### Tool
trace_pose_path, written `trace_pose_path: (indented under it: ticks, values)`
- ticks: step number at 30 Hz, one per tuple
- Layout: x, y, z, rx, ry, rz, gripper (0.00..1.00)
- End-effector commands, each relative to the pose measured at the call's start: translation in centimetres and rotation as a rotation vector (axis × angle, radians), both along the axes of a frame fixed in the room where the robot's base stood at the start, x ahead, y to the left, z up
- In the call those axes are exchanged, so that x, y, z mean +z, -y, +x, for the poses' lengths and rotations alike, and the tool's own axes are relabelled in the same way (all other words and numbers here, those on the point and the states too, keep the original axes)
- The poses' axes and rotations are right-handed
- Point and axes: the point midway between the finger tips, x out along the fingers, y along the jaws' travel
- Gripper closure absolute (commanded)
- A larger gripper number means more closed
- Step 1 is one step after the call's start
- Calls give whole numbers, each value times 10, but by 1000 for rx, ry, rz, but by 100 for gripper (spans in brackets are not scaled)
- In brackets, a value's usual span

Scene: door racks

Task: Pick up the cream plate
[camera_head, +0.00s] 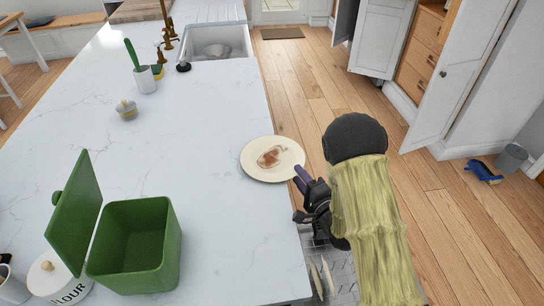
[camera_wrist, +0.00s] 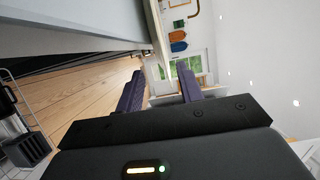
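The cream plate (camera_head: 272,158) has reddish-brown stains in its middle. It lies flat on the white marble counter with its right rim reaching past the counter's edge. My gripper (camera_head: 301,176) is at the plate's lower right rim, with its purple fingers close to it. In the wrist view my gripper (camera_wrist: 160,84) has its two fingers apart. A thin pale edge, seemingly the plate (camera_wrist: 158,38) seen edge-on, lines up with the gap between them. Whether a finger touches the plate cannot be told.
An open green bin (camera_head: 134,245) and a flour canister (camera_head: 55,282) stand at the counter's near left. A brush (camera_head: 126,109), a utensil cup (camera_head: 146,80) and the sink (camera_head: 215,45) are farther back. An open dishwasher rack (camera_head: 328,270) lies below my arm.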

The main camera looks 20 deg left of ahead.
Motion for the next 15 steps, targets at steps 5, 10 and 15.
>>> trace_pose_path:
  ticks: [5,10,15]
  values:
    - [-1,0,1,-2,-1,-1,63]
    - [0,-1,2,-1,1,-1,63]
    - [3,-15,11,3,2,-2,63]
